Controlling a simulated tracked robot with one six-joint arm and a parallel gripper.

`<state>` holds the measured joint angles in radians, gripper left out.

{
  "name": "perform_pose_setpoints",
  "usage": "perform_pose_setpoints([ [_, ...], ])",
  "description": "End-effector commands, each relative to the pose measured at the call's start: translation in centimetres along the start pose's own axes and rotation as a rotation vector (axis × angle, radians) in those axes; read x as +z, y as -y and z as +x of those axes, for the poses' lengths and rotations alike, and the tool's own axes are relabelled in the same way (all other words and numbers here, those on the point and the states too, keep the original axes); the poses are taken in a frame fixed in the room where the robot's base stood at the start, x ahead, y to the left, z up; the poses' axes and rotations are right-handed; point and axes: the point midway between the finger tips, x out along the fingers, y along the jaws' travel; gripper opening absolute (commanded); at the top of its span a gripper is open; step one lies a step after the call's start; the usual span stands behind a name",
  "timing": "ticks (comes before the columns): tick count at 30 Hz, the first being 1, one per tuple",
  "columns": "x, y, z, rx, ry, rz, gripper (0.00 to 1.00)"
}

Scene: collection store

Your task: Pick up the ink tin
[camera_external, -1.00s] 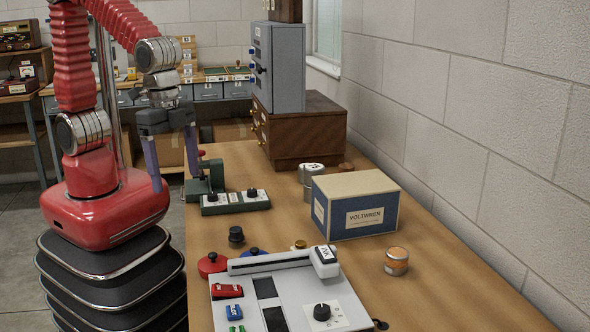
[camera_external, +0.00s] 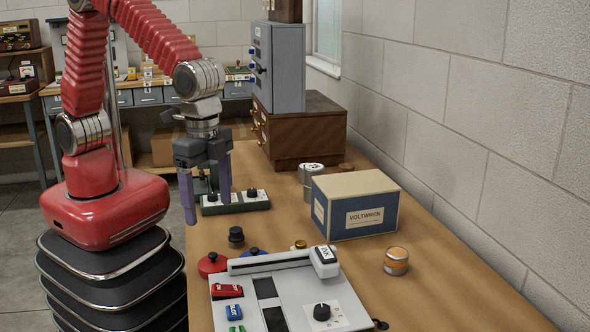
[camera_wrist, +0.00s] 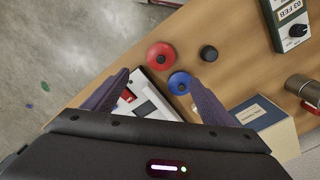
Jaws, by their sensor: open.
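A small round tin with an orange band and pale label (camera_external: 396,261), likely the ink tin, stands on the right of the table, in front of the blue box. I cannot confirm its name from the label. It does not show in the wrist view. My gripper (camera_external: 207,205) is open and empty, fingers down, above the table's left edge near the green device, well left of the tin. In the wrist view, my open gripper (camera_wrist: 161,78) has the red disc (camera_wrist: 160,56) and blue disc (camera_wrist: 180,83) around its fingertips, lower down on the table.
A grey panel with a slide bar (camera_external: 285,290) lies in front. A silver canister (camera_external: 310,178), green device (camera_external: 236,203) and black knob (camera_external: 236,236) stand nearby. A block wall bounds the right.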

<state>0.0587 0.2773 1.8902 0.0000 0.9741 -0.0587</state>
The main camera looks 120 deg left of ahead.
Motion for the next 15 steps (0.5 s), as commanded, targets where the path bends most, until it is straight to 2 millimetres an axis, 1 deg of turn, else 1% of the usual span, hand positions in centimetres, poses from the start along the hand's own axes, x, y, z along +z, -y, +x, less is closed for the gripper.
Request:
perform_pose_setpoints([
  [4,0.0,0.0,0.2,0.000,0.001,0.000,0.78],
  [7,0.1,0.0,1.0,0.000,0.003,0.000,0.78],
  [11,0.1,0.0,2.7,0.000,0.004,0.000,0.78],
  [15,0.1,0.0,4.9,0.000,0.004,0.000,0.78],
])
